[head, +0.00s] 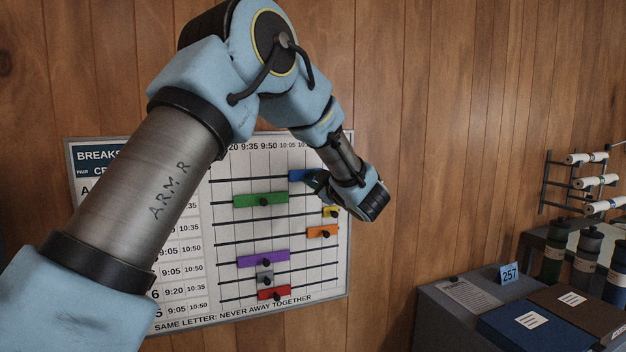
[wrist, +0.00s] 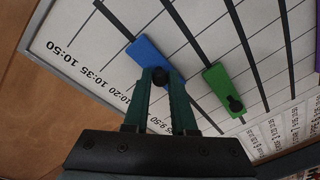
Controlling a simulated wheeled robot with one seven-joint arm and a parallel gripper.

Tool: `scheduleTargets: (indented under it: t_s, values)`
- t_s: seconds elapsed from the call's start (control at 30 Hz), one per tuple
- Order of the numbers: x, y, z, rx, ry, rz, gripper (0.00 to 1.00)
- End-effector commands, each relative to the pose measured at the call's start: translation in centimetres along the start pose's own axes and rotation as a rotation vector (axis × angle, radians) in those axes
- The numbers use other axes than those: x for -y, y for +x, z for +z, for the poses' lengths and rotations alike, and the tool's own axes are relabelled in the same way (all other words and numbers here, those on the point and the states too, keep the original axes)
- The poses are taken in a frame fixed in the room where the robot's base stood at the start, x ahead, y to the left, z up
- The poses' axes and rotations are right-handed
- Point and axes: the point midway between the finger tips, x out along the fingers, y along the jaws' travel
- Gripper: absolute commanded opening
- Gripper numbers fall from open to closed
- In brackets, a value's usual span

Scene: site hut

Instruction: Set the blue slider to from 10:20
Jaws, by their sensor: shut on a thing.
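The blue slider (head: 298,175) sits on the top rail of the wall board (head: 346,270). In the head view its left end appears near the 10:05 column, and its right part is hidden behind my gripper (head: 322,184). In the wrist view the blue slider (wrist: 144,50) lies along its rail, with its dark knob (wrist: 160,75) between the fingertips of my gripper (wrist: 159,80). The jaws are shut on that knob. The 10:20, 10:35 and 10:50 labels show in the wrist view; my fingers cover part of the time scale.
A green slider (head: 261,200) is on the rail below, to the left. Yellow (head: 331,212), orange (head: 322,232), purple (head: 263,259), grey (head: 265,278) and red (head: 272,294) sliders sit lower. A grey cabinet (head: 440,310) with binders stands at the right.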

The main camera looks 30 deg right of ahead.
Motion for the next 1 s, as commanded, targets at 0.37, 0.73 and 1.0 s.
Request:
scheduleTargets:
  t_s: [0.37, 0.73, 1.0]
  values:
    - [0.02, -0.02, 0.03, 0.001, 0.000, 0.000, 0.00]
    - [0.02, -0.03, 0.04, 0.001, 0.000, 0.000, 0.00]
    - [0.02, -0.04, 0.05, 0.001, 0.001, 0.000, 0.00]
